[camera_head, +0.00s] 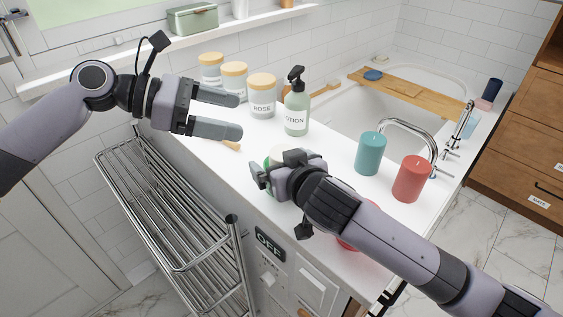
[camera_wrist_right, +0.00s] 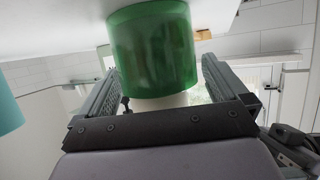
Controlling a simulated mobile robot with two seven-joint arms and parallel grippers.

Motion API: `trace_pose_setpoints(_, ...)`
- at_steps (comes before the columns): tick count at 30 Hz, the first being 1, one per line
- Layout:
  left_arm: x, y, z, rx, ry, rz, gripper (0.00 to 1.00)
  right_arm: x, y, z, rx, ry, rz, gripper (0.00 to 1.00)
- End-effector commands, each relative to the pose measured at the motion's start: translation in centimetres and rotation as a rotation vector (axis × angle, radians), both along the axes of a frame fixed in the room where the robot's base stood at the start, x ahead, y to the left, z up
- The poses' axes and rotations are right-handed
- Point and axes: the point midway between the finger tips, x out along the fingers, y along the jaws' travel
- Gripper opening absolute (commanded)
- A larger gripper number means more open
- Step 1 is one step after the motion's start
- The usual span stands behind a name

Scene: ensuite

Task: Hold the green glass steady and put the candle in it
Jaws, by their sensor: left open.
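The green glass (camera_wrist_right: 152,50) stands on the counter, between the fingers of my right gripper (camera_wrist_right: 160,72). In the head view the glass is mostly hidden behind my right gripper (camera_head: 264,175). The wrist picture is upside down; a whitish round shape (camera_wrist_right: 165,101) shows at the glass's rim, and I cannot tell whether it is inside or behind. I cannot tell whether both fingers press on the glass. A teal candle (camera_head: 370,155) and a red candle (camera_head: 410,180) stand upright to the right. My left gripper (camera_head: 238,115) is open and empty above the counter's left edge.
Several lidded jars (camera_head: 262,97) and a lotion bottle (camera_head: 296,108) stand at the back. A red item (camera_head: 347,241) is partly hidden under my right arm. A metal rack (camera_head: 175,200) stands left of the counter.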

Motion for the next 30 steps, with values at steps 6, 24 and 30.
trace_pose_setpoints(6, 0.0, 0.0, 0.0, -0.001, 0.0, 0.0, 0.92, -0.1, 0.0, 0.0, -0.001, 0.002, 0.0, 1.0)
trace_pose_setpoints(24, 0.0, 0.0, 0.0, -0.001, -0.001, 0.001, 0.92, -6.6, -2.8, 2.8, 0.0, 0.002, 0.001, 1.0)
trace_pose_setpoints(30, 0.0, 0.0, 0.0, -0.001, -0.001, 0.001, 0.92, -8.8, -3.7, 3.9, 0.001, 0.001, 0.001, 1.0)
